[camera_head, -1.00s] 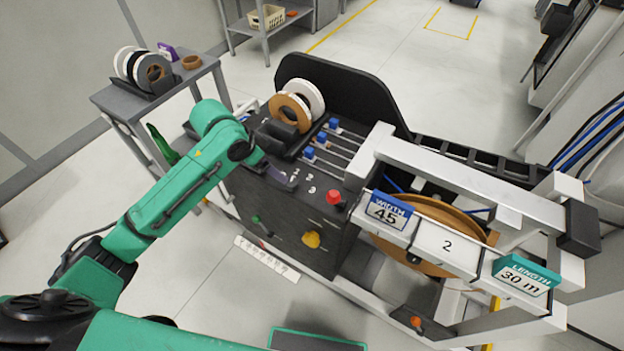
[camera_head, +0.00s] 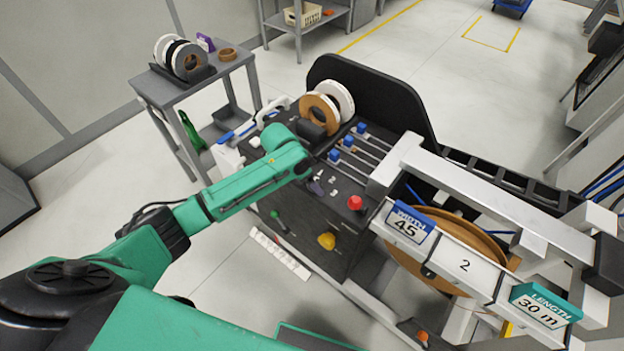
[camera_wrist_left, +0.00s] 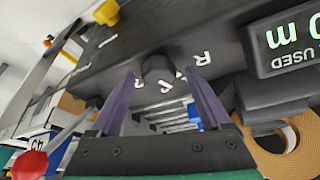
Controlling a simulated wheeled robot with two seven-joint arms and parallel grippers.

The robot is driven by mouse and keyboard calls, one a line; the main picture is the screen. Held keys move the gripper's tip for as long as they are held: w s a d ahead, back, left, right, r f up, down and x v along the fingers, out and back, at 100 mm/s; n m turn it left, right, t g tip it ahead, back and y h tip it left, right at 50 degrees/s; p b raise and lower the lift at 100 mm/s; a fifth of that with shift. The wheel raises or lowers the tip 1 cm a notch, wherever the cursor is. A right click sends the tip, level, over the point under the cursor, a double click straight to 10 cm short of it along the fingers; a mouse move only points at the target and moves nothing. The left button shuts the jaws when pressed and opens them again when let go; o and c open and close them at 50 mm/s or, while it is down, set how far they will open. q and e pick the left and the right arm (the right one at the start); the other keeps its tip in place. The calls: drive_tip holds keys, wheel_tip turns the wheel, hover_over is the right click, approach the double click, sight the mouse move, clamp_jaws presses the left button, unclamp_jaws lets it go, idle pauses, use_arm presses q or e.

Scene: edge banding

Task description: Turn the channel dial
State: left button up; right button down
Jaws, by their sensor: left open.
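The channel dial (camera_wrist_left: 158,70) is a round black knob on the machine's dark panel, with white characters beside it in the left wrist view. My left gripper (camera_wrist_left: 161,82) is open, its two purple-grey fingers pointing at the panel on either side of the knob. A gap shows between each finger and the knob; I cannot tell how deep the fingers reach. In the head view my left gripper (camera_head: 315,187) is small at the panel beside the white marks, and the dial cannot be made out there. My right gripper is not in view.
Tape rolls (camera_head: 320,112) and blue-ended rods (camera_head: 349,141) are on top. In the left wrist view a display (camera_wrist_left: 285,40) stands close right of the dial.

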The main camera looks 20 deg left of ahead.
use_arm(q)
drive_tip(key=shift+d, duration=0.1)
drive_tip(key=shift+c, duration=0.7)
clamp_jaws()
drive_tip(key=shift+s+r+n+t+p, duration=0.15)
drive_tip(key=shift+r+n+t+p, duration=0.15)
drive_tip(key=shift+n+p, duration=0.75)
drive_tip(key=n+y+p, duration=0.1)
drive_tip(key=n+p, duration=0.1)
drive_tip(key=shift+d+p, duration=0.1)
drive_tip(key=shift+p, duration=0.3)
drive_tip(key=shift+d+f+n+y+p, duration=0.1)
drive_tip(key=shift+n+y+p, duration=0.4)
drive_tip(key=shift+n+p, duration=0.5)
drive_tip(key=shift+f+n+t+y, duration=0.15)
drive_tip(key=shift+n+t+y, duration=0.25)
drive_tip(key=shift+n, duration=1.05)
drive_tip(key=shift+o, duration=0.7)
unclamp_jaws()
